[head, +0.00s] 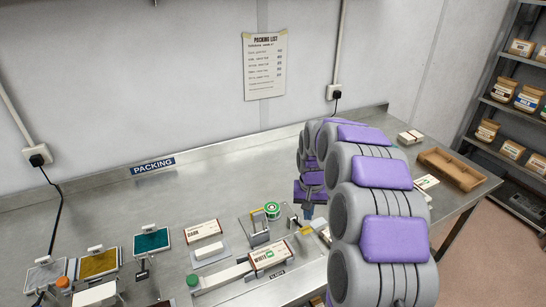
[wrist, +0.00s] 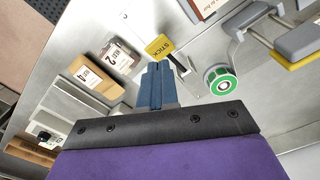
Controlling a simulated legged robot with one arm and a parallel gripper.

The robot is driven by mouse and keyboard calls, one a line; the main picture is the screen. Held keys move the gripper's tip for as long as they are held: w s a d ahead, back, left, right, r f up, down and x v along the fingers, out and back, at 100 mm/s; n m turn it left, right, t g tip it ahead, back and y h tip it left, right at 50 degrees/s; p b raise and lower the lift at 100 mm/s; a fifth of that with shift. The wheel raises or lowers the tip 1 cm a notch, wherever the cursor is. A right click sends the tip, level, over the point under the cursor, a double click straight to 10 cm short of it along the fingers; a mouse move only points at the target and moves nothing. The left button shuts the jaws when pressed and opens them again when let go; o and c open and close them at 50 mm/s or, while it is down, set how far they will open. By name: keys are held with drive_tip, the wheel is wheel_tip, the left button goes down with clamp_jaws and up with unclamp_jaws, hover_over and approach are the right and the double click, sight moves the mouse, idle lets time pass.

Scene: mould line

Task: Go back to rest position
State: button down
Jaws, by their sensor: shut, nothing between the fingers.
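My gripper (head: 307,211) is held over the steel packing table (head: 225,165), just right of the green tape roll (head: 272,210). My grey and purple arm reaches up from the lower right of the head view and bends down to it. In the wrist view the blue fingers of my gripper (wrist: 154,82) are together with nothing between them. A small yellow sign reading STICK (wrist: 159,47) shows just beyond the fingertips, and the green roll (wrist: 221,82) is to their right. My arm hides part of the table's right half.
The back middle of the table is clear.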

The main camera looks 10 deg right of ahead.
drive_tip(key=s+a+r+n, duration=0.1)
drive_tip(key=s+a+r, duration=0.3)
drive_tip(key=s+r, duration=0.45)
drive_tip(key=s+a+n+g, duration=0.1)
drive_tip(key=s+a, duration=0.2)
drive_tip(key=s, duration=2.8)
drive_tip(key=shift+s+r+n+g, duration=0.3)
drive_tip(key=shift+n+g, duration=0.1)
drive_tip(key=c, duration=1.9)
unclamp_jaws()
